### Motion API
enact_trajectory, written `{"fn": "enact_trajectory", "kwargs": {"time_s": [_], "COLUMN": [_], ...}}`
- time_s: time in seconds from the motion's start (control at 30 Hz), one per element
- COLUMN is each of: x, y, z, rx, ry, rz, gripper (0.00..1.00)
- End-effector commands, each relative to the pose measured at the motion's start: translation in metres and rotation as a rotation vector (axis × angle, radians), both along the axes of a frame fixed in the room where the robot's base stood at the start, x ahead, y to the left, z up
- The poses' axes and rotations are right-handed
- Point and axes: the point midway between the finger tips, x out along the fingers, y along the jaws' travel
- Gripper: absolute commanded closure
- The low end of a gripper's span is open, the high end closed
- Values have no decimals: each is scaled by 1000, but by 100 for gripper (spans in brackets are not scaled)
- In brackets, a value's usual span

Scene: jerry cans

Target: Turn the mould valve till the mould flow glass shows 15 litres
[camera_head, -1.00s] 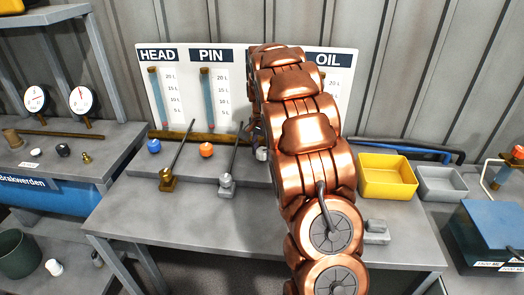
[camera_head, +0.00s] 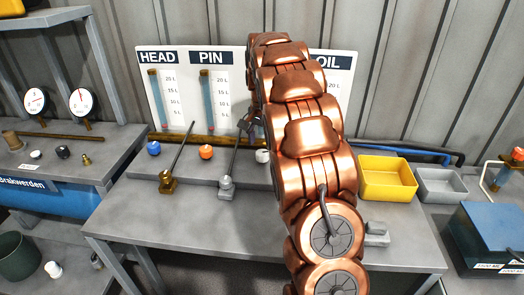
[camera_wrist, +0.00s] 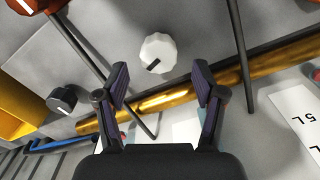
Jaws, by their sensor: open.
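A white knob (camera_wrist: 157,52) with a dark pointer mark faces the wrist camera; it also shows beside my arm in the head view (camera_head: 262,156). It stands in the knob row where the mould valve would be, but I see no label on it. My gripper (camera_wrist: 160,77) is open and empty, its two fingers apart on either side below the knob in the wrist view, not touching it. In the head view my gripper (camera_head: 247,123) is partly hidden by my arm. The mould flow glass is hidden behind my arm, so its reading cannot be seen.
Neighbouring knobs are orange (camera_head: 206,152), blue (camera_head: 153,148) and black (camera_wrist: 62,100). Tall lever rods (camera_head: 233,153) rise near the knobs, and a brass pipe (camera_wrist: 180,95) runs behind. The gauge board (camera_head: 225,55) stands at the back. A yellow tray (camera_head: 388,180) sits right.

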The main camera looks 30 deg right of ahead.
Motion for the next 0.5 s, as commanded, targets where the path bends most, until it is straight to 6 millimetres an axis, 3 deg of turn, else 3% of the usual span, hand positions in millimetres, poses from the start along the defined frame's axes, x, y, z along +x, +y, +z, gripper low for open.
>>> {"fn": "enact_trajectory", "kwargs": {"time_s": [0.3, 0.5], "x": [0, 1], "y": [0, 0], "z": [52, 70], "rx": [-2, 0], "ry": [0, 2], "rz": [1, 2], "gripper": [31, 31]}}
